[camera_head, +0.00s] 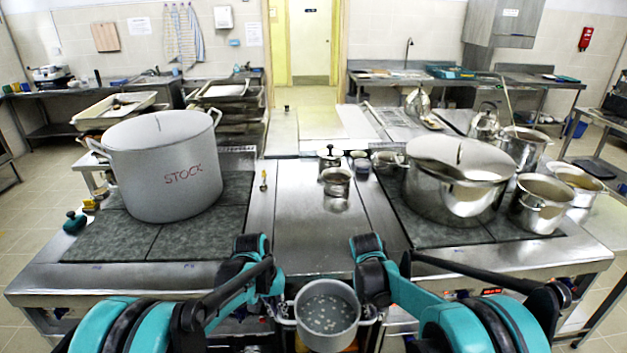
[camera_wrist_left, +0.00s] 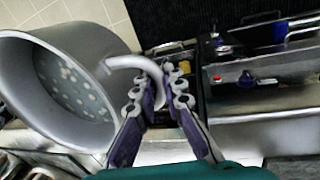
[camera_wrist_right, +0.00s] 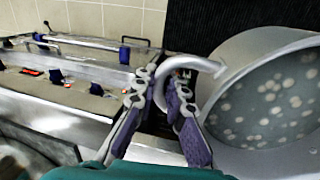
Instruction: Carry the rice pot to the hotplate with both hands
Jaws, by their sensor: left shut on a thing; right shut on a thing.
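The rice pot (camera_head: 327,316) is a small grey pot with pale grains in cloudy liquid. It is held level in front of me at the lower middle of the head view, before the counter's front edge. My left gripper (camera_wrist_left: 160,92) is shut on its left handle, seen in the left wrist view beside the pot (camera_wrist_left: 35,85). My right gripper (camera_wrist_right: 166,95) is shut on its other handle, beside the pot (camera_wrist_right: 225,70). In the head view both grippers are mostly hidden by my arms. The left hotplate (camera_head: 100,236) bears the big STOCK pot (camera_head: 165,165); the right hotplate (camera_head: 430,232) bears several pots.
A large lidded pot (camera_head: 455,180) and a smaller open pot (camera_head: 540,205) crowd the right side. The steel strip (camera_head: 310,240) between the hotplates is clear near its front. Small pots (camera_head: 337,182) stand further back on it.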

